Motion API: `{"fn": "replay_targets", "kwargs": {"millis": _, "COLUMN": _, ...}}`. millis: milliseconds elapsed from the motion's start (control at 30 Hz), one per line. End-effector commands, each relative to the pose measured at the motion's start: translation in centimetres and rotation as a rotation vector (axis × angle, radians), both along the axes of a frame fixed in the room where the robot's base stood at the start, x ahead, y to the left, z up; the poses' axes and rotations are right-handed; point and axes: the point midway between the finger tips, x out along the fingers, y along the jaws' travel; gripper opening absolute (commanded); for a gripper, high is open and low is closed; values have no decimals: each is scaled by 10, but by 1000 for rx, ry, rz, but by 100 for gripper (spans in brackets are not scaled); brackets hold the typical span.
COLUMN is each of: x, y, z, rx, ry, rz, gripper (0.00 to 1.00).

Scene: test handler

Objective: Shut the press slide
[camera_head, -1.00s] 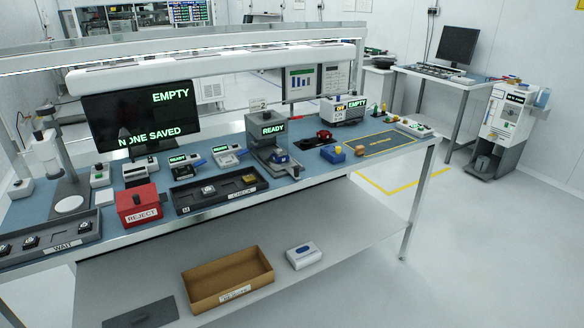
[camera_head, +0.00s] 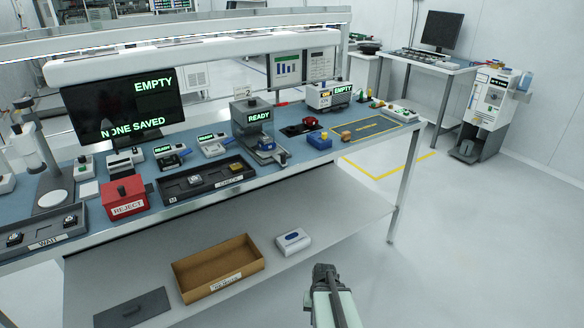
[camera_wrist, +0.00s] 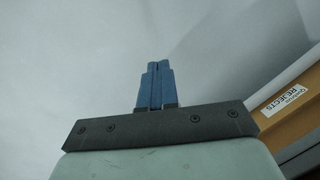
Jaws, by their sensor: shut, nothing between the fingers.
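The press (camera_head: 251,122) is a grey box with a green READY sign, standing on the blue bench top in the head view. Its slide (camera_head: 266,152) sticks out at the front, low down, with a blue part on it and a small red spot beside it. My gripper (camera_wrist: 155,68) shows in the wrist view with its two blue fingers together and nothing between them. In the head view my arm rises at the bottom, in front of the bench and well apart from the press; the fingertips cannot be made out there.
A red REJECT box (camera_head: 124,199), a dark CHECK tray (camera_head: 207,182) and a blue block (camera_head: 319,140) stand on the bench near the press. A brown rejects bin (camera_head: 218,268) and a white box (camera_head: 292,241) sit on the lower shelf. The floor to the right is clear.

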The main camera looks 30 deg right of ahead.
Motion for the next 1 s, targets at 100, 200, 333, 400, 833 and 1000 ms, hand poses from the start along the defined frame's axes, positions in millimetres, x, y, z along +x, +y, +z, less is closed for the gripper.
{"fn": "replay_targets", "kwargs": {"millis": 100, "x": 22, "y": -32, "z": 29, "rx": 16, "ry": -95, "rz": -94, "gripper": 0}}
{"fn": "replay_targets", "kwargs": {"millis": 200, "x": 40, "y": -56, "z": 55, "rx": 36, "ry": -179, "rz": -168, "gripper": 0}}
{"fn": "replay_targets", "kwargs": {"millis": 333, "x": 63, "y": -85, "z": 94, "rx": 75, "ry": -304, "rz": -261, "gripper": 0}}
{"fn": "replay_targets", "kwargs": {"millis": 400, "x": 76, "y": -100, "z": 117, "rx": 99, "ry": -379, "rz": -309, "gripper": 0}}
{"fn": "replay_targets", "kwargs": {"millis": 833, "x": 170, "y": -146, "z": 302, "rx": 415, "ry": -951, "rz": -521, "gripper": 0}}
{"fn": "replay_targets", "kwargs": {"millis": 1000, "x": 191, "y": -146, "z": 350, "rx": 598, "ry": -1130, "rz": -593, "gripper": 0}}
